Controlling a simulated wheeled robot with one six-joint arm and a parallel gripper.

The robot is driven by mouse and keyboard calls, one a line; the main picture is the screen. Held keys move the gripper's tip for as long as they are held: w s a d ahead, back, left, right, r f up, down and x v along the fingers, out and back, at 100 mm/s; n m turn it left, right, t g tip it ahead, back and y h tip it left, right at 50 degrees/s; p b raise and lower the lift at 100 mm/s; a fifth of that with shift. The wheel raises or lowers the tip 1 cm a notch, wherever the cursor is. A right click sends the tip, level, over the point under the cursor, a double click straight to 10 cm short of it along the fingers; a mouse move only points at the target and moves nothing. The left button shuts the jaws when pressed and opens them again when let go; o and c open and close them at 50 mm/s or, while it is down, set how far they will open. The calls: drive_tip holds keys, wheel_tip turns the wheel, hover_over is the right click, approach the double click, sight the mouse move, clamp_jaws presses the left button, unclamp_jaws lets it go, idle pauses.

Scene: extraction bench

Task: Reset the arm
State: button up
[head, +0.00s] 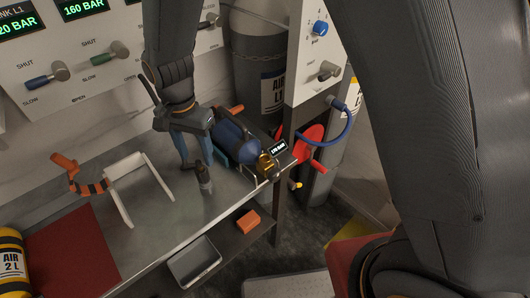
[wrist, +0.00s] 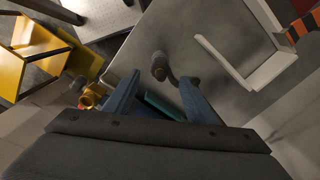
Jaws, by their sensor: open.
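My gripper (head: 196,160) hangs over the metal bench (head: 165,215), pointing down. Its two blue-grey fingers are apart, with nothing visibly held between them. In the wrist view the open fingers of my gripper (wrist: 160,95) reach over the bench top. A small dark upright piece (head: 204,180) stands just beside the fingers in the head view; a dark rounded piece (wrist: 160,68) shows just beyond the fingertips in the wrist view. A blue cylinder (head: 238,140) with a brass valve (head: 268,165) lies right of the gripper, close to it and partly hidden by it.
A white open frame (head: 117,209) and an orange-black striped piece (head: 92,187) are on the left of the bench. A yellow AIR 2 L cylinder (head: 12,262) is at far left. A wall panel with valves (head: 110,50) is behind. A red handwheel (head: 310,143) is at right.

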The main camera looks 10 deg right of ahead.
drive_tip(key=w+d+r+n+b, duration=0.2)
drive_tip(key=d+b, duration=0.1)
drive_tip(key=d, duration=1.2)
drive_tip(key=s+d+n+b, duration=0.1)
drive_tip(key=s+d, duration=0.1)
drive_tip(key=d, duration=0.3)
drive_tip(key=s+d+n+t+b, duration=0.1)
drive_tip(key=s+d, duration=0.1)
drive_tip(key=d, duration=0.4)
drive_tip(key=s+d+n+b, duration=0.1)
drive_tip(key=s+d, duration=0.2)
drive_tip(key=d, duration=0.2)
drive_tip(key=shift+d+f, duration=0.15)
drive_tip(key=shift+f, duration=0.1)
drive_tip(key=shift+w, duration=0.1)
